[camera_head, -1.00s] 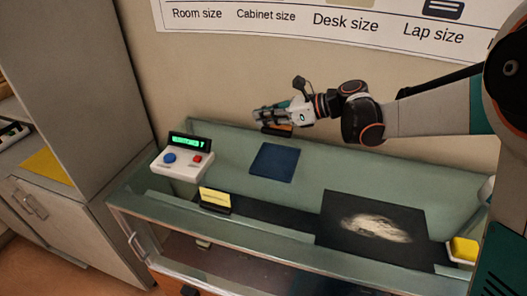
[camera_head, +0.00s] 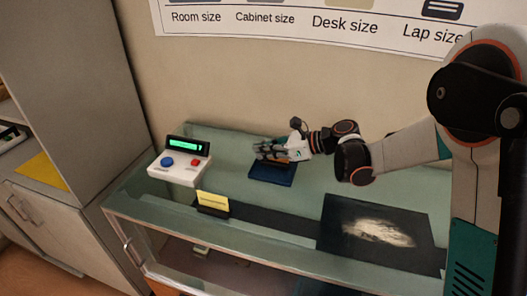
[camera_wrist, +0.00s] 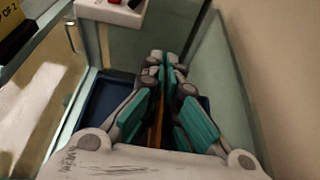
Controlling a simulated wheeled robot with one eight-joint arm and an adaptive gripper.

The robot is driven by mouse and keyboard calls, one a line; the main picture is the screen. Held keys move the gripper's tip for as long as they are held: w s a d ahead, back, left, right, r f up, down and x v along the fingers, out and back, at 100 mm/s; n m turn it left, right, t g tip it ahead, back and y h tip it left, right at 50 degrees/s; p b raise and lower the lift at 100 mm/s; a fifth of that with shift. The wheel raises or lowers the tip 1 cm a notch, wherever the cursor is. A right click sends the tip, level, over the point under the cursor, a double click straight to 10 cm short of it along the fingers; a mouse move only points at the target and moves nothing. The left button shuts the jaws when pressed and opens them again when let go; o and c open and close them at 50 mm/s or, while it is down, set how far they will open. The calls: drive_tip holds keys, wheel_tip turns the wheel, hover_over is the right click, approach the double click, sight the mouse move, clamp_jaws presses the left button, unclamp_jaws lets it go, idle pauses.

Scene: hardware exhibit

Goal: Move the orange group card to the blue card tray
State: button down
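The blue card tray (camera_head: 268,178) lies on the glass case top, right of the button box. My gripper (camera_head: 262,151) is over the tray in the head view. In the wrist view my gripper (camera_wrist: 166,62) has its teal-padded fingers drawn together on the orange group card (camera_wrist: 157,125), which shows as a thin orange strip, edge-on. The dark blue tray (camera_wrist: 88,108) shows on both sides of the fingers. The fingers hide most of the card, and I cannot tell whether it touches the tray floor.
A white button box (camera_head: 180,167) with a green display stands left of the tray. A yellow card in a black holder (camera_head: 213,204) is at the front. A dark panel with a pale shape (camera_head: 375,229) lies to the right. The wall is close behind.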

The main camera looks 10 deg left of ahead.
drive_tip(key=shift+f, duration=0.2)
drive_tip(key=c, duration=1.8)
unclamp_jaws()
drive_tip(key=shift+r, duration=0.15)
